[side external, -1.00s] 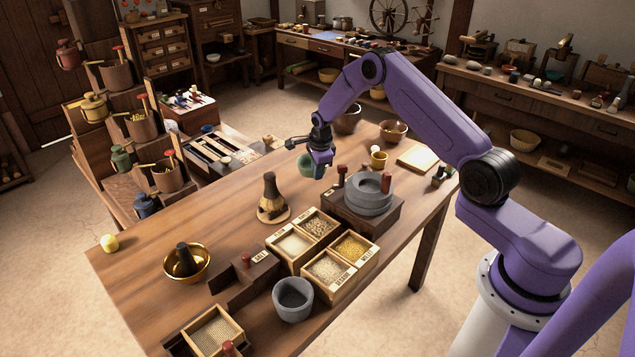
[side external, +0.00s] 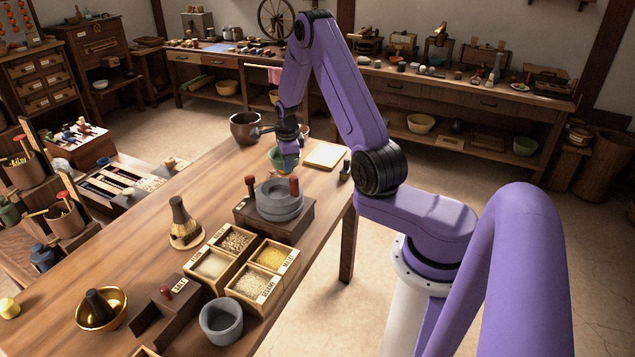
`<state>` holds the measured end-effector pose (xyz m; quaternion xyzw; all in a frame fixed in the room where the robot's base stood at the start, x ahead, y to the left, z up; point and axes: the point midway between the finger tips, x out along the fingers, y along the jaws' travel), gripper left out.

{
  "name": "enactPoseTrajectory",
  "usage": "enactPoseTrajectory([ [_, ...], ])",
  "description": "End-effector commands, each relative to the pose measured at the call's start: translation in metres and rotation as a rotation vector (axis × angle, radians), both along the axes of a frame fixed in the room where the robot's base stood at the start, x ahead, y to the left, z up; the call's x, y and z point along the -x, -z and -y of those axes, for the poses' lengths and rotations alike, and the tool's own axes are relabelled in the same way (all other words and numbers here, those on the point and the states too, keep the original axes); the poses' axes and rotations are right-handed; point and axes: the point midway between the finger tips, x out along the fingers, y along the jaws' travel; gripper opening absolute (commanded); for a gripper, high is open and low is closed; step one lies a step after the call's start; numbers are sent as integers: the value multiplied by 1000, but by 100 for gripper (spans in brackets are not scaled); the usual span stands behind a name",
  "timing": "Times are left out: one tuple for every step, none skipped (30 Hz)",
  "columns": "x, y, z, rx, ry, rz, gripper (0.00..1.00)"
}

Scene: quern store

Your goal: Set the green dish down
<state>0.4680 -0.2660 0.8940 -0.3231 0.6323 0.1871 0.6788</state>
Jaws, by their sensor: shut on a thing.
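The green dish (side external: 276,158) is in the side external view, behind the stone quern. My gripper (side external: 287,158) is shut on it, at its right side as seen here. The arm hides part of the dish. Whether its underside touches the wooden table (side external: 215,170) or hangs just above it, I cannot tell.
The grey stone quern (side external: 281,203) stands on its block just in front. A dark bowl (side external: 245,128) is behind left, a pale board (side external: 325,155) to the right. Labelled grain boxes (side external: 247,262) and a brush (side external: 182,220) stand nearer. Bare table lies left of the dish.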

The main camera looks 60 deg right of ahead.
Motion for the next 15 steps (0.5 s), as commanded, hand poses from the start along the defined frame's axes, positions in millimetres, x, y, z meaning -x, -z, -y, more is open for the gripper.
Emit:
enactPoseTrajectory([
  [18, -3, 6, 0, 39, 1, 0],
  [28, -3, 8, -1, 59, 0, 0],
  [41, -5, 11, -1, 85, 2, 0],
  [51, -6, 13, -2, 105, 2, 0],
  [61, -7, 14, -2, 125, 4, 0],
  [74, -8, 15, -3, 150, 4, 0],
  [83, -9, 16, -3, 168, 5, 0],
  [92, -10, 16, -4, 187, 7, 0],
  [103, -11, 16, -5, 209, 8, 0],
  [111, -12, 15, -6, 225, 9, 0],
  [118, -12, 15, -7, 239, 9, 0],
  [126, -13, 14, -7, 256, 11, 0],
  [132, -14, 13, -7, 268, 11, 0],
  [137, -14, 13, -8, 279, 12, 0],
  [143, -15, 11, -10, 290, 13, 0],
])
